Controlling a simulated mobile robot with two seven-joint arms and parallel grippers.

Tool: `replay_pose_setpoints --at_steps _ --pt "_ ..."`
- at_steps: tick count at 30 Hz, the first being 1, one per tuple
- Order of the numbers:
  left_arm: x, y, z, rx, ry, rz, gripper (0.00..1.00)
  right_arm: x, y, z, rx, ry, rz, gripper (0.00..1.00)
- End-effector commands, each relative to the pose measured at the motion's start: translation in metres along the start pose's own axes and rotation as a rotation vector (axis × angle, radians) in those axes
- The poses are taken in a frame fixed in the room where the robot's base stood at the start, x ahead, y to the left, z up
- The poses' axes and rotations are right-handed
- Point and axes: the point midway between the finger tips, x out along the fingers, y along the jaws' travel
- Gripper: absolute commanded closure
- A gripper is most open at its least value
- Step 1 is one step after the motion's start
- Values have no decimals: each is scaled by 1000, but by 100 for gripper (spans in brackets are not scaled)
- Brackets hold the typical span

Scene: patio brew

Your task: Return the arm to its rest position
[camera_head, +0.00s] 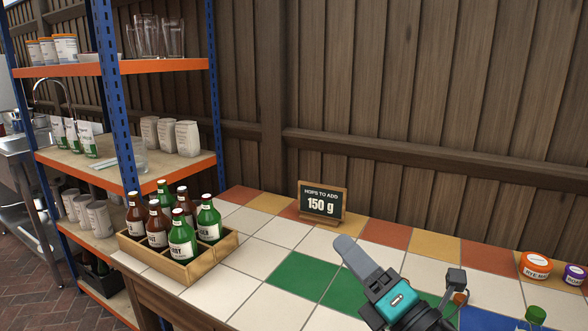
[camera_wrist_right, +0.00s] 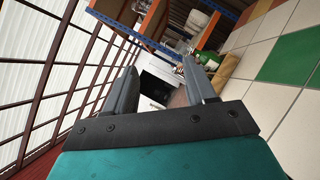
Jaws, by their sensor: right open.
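My right gripper (camera_head: 352,258) is at the lower middle of the head view, above the tiled counter (camera_head: 258,256). It has grey fingers and a teal body. In the right wrist view my right gripper (camera_wrist_right: 160,78) shows two fingers spread apart with nothing between them. My left gripper is in neither view.
A wooden crate (camera_head: 204,264) with several brown and green bottles stands at the counter's left. A sign (camera_head: 322,202) reading "HOPS TO ADD 150 g" stands at the back. Orange (camera_head: 535,265) and purple (camera_head: 574,275) tubs sit at the right. An orange-and-blue shelf (camera_head: 160,66) stands left.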

Motion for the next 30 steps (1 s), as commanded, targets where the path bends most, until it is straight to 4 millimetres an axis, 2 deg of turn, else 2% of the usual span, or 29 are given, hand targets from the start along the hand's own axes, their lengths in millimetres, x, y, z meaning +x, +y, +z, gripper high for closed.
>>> replay_pose_setpoints --at_steps 1,5,8,9,12,17,24,28,30 --pt "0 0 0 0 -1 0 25 -11 -13 5 171 -86 -87 45" --pt "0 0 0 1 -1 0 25 -52 -58 12 603 -322 -332 45" --pt "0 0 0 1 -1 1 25 -98 -92 2 917 -511 -532 45" --pt "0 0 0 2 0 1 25 -119 -104 -6 1035 -588 -614 45" --pt "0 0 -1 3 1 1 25 -168 -123 -28 1272 -760 -796 45" --pt "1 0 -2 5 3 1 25 -227 -131 -62 1508 -968 -1014 45" --pt "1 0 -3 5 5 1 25 -294 -119 -104 1715 -1214 -1272 45" --pt "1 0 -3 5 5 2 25 -325 -106 -123 1792 -1338 -1400 45" --pt "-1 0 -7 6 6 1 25 -320 -109 -123 1807 -1328 -1377 45"
